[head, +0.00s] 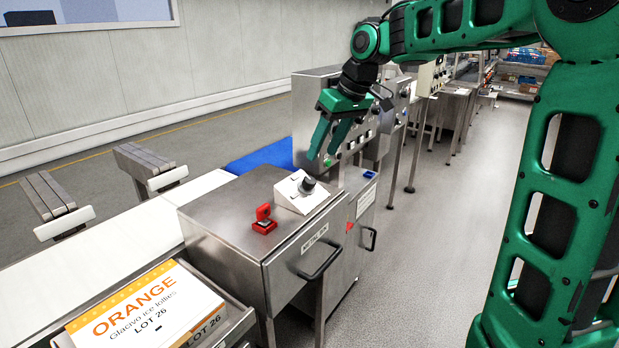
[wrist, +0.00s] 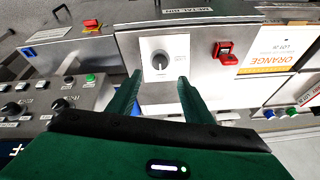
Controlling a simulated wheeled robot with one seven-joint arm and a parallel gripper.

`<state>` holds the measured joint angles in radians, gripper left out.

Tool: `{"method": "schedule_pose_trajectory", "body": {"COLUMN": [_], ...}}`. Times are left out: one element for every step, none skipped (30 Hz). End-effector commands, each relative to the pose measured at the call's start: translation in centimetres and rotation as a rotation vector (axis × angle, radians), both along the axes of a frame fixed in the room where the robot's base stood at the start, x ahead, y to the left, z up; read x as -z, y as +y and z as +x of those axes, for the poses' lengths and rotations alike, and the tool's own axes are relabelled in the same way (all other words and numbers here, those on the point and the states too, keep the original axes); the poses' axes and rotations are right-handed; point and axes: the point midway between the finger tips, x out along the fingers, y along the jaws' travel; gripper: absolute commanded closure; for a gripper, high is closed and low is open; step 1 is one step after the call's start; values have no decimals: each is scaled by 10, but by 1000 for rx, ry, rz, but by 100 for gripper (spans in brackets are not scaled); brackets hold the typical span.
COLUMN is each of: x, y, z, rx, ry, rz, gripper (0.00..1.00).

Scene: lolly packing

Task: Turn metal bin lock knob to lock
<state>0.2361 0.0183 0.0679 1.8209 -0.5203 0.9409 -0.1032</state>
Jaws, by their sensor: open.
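The lock knob (head: 307,185) is a round black knob on a white sloped panel on top of the steel metal bin (head: 222,222). In the wrist view the knob (wrist: 160,61) shows on its pale plate, ahead of and between my fingers. My gripper (head: 326,157) is green, open and empty, and hangs above the knob with fingers pointing down. It also shows in the wrist view (wrist: 157,88). The fingers are apart from the knob. The front of the bin carries a "METAL BIN" label (head: 314,239) and a dark handle (head: 322,262).
A red padlock-like part (head: 264,219) sits on the bin top, left of the knob panel. An orange-labelled carton (head: 145,310) lies at front left. A white conveyor (head: 110,240) runs along the left. A steel control cabinet (head: 318,100) with buttons stands behind. Open floor lies right.

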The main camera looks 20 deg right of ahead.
Motion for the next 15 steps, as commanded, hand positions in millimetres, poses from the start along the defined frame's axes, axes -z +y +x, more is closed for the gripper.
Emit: {"method": "schedule_pose_trajectory", "body": {"x": [7, 11, 18, 23, 28, 34, 40, 45, 51, 56, 60, 66, 70, 74, 77], "y": [2, 3, 4, 6, 7, 9, 10, 12, 13, 14, 15, 16, 17, 18, 19], "z": [2, 2, 4, 6, 8, 10, 11, 13, 15, 17, 18, 20, 21, 23, 24], "rx": [0, 1, 1, 1, 1, 2, 1, 0, 1, 1, 1, 3, 3, 3, 3], "ry": [4, 5, 6, 6, 6, 5, 6, 7, 6, 6, 5, 5, 6, 6, 5], "rz": [1, 1, 1, 0, 0, 1, 0, 0, 0, 0, -1, -1, -1, 0, 0], "gripper": [54, 54, 54, 54, 54, 54, 54, 54, 54, 54, 54, 54, 54, 54, 54]}}
